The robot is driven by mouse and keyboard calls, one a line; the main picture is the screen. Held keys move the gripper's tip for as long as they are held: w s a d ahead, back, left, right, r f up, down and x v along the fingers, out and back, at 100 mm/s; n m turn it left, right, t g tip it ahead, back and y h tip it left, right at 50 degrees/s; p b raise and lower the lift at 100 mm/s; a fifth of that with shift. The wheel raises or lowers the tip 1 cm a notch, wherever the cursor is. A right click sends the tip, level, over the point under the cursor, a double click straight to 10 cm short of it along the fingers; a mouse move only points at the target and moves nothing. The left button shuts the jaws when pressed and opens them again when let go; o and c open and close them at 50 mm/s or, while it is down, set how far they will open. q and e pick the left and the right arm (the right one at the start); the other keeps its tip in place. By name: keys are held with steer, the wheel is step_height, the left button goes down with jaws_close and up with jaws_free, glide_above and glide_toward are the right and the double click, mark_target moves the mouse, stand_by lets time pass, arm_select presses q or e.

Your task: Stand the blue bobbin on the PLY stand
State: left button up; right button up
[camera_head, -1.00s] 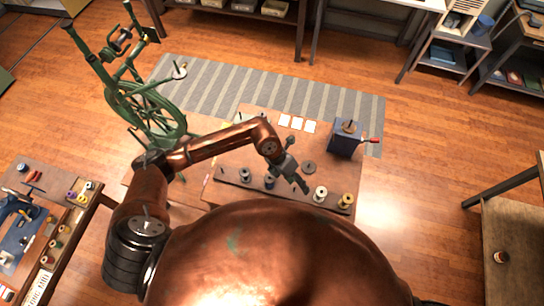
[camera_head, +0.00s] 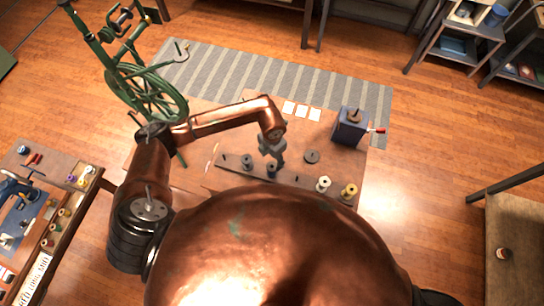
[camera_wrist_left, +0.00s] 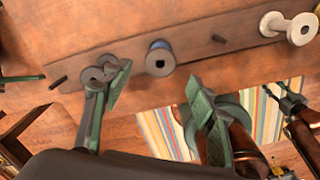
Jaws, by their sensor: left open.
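The blue bobbin (camera_wrist_left: 160,58) stands on a long wooden peg board (camera_wrist_left: 190,48) on the table. In the head view the bobbin (camera_head: 272,171) is just below my left gripper (camera_head: 277,158). In the left wrist view the left gripper (camera_wrist_left: 158,97) is open, its green-edged fingers on either side of the blue bobbin's line, with nothing held. A grey bobbin (camera_wrist_left: 93,73) is partly hidden behind the left finger. I cannot read a PLY label on any stand.
A white bobbin (camera_head: 323,184) and a yellow bobbin (camera_head: 349,191) stand further right on the board. A blue box with a red-handled crank (camera_head: 350,127) is at the table's back right. A green spinning wheel (camera_head: 150,90) stands at the left. White cards (camera_head: 301,110) lie at the back.

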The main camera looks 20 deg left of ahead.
mark_target(272, 165)
arm_select(q)
steer(key=shift+f+b, duration=2.2)
steer(key=shift+f, duration=0.9)
steer(key=c, duration=0.7)
steer(key=shift+r, duration=0.1)
